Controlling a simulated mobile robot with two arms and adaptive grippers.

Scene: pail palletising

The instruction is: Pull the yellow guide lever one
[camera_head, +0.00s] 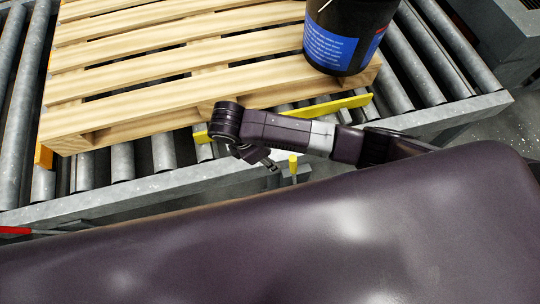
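A small upright yellow-topped lever (293,166) stands at the front edge of the roller conveyor. A long yellow guide bar (340,106) lies along the near side of the pallet, partly hidden behind my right arm. My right arm comes in from the right, and its gripper (272,167) points down just left of the yellow lever, with a small gap visible between them. The gripper is small and dark, so whether its fingers are open is unclear. My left gripper is out of view.
A wooden pallet (150,96) rests on the conveyor rollers (163,151). A black pail with a blue label (335,42) stands on its right corner. A red handle (14,230) shows at the left edge. The conveyor's front rail (95,204) runs below the gripper.

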